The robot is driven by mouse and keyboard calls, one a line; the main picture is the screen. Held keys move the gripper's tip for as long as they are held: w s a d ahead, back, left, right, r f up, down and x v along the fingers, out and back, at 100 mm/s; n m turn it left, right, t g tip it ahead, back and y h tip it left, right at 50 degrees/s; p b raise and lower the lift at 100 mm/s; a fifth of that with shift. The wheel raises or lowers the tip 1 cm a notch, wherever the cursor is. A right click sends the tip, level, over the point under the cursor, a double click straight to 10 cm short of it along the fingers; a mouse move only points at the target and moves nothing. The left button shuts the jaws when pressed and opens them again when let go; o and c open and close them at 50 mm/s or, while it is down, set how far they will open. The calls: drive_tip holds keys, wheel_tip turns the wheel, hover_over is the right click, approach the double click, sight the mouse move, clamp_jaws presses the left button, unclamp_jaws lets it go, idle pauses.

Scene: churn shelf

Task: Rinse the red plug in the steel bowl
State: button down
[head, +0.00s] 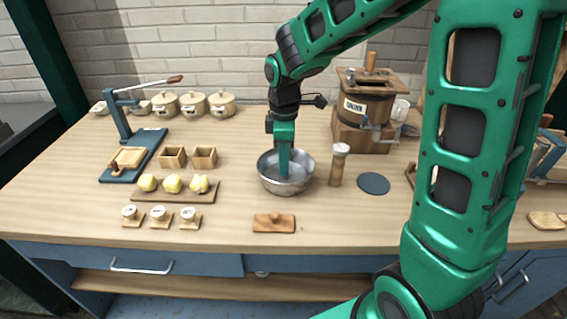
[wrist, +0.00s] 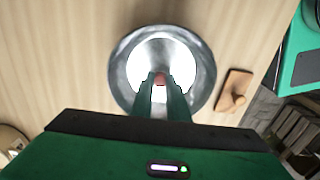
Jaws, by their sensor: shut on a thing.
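The steel bowl (head: 266,178) stands on the wooden table near its middle. It also shows in the wrist view (wrist: 122,76), with a bright patch inside it. My gripper (head: 284,172) points straight down with its fingers inside the bowl's rim. In the wrist view, my gripper (wrist: 162,86) is shut on the red plug (wrist: 160,78), a small reddish piece between the fingertips. The plug is hidden in the head view. I cannot tell whether it touches the bowl's bottom.
A wooden block with a knob (head: 274,223) lies in front of the bowl. A wooden cylinder with a pale top (head: 337,167) and a dark disc (head: 373,184) are to the right. The wooden churn (head: 362,112) stands behind. A board with yellow lumps (head: 172,185) is left.

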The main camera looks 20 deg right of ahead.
drive_tip(key=shift+s+d, duration=0.1)
drive_tip(key=shift+d, duration=0.05)
idle(0.7)
drive_tip(key=shift+r, duration=0.1)
drive_tip(key=shift+r, duration=3.7)
wheel_tip(320, 180, up, 4)
drive_tip(key=shift+s, duration=0.1)
